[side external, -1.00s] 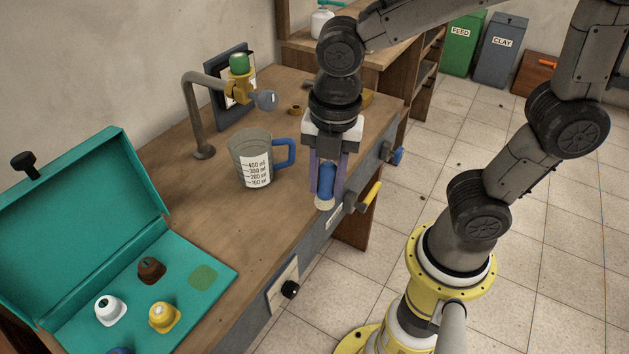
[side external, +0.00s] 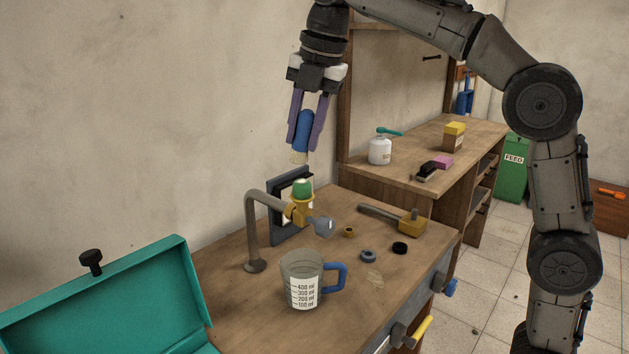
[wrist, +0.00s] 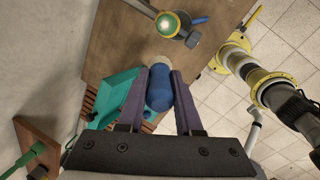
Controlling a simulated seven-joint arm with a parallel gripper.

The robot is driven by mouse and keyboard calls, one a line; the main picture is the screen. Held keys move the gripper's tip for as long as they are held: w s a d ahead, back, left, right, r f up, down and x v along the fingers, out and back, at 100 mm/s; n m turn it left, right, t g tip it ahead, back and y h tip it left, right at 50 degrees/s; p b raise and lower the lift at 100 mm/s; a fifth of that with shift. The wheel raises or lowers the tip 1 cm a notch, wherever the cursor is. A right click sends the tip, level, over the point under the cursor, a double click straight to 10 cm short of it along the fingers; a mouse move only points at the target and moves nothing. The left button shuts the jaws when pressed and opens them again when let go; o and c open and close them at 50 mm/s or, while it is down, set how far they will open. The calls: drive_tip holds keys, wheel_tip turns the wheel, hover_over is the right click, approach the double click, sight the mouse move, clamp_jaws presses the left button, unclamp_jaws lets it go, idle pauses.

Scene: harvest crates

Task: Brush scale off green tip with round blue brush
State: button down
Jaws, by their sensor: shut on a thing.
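My gripper (side external: 308,132) is shut on the round blue brush (side external: 303,130), with a purple finger on each side of its blue body. The brush's pale bristle end (side external: 298,157) points down. It hangs in the air just above the green tip (side external: 302,187), apart from it. The green tip sits upright in a yellow holder (side external: 300,213) on a bent grey pipe stand. In the wrist view the blue brush (wrist: 160,93) lies between the fingers (wrist: 161,88), and the green tip (wrist: 167,25) is near the top edge. Scale on the tip is too small to make out.
A measuring cup (side external: 302,283) with a blue handle stands in front of the pipe stand. A mallet (side external: 408,222) and several small rings lie to the right. A dark framed panel (side external: 279,232) stands behind the tip. An open teal case (side external: 110,305) is at lower left.

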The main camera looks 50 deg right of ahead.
drive_tip(key=w+d+m+t, duration=0.1)
drive_tip(key=w+d, duration=0.2)
drive_tip(key=d, duration=0.2)
drive_tip(key=shift+w+a+f, duration=0.1)
drive_tip(key=shift+a+f, duration=0.05)
drive_tip(key=shift+f, duration=1.2)
drive_tip(key=shift+a+f, duration=0.15)
drive_tip(key=shift+f, duration=1.15)
drive_tip(key=shift+f, duration=0.55)
drive_tip(key=shift+w, duration=0.2)
drive_tip(key=shift+w, duration=0.2)
drive_tip(key=shift+s, duration=0.75)
drive_tip(key=shift+w, duration=0.1)
drive_tip(key=shift+w, duration=0.65)
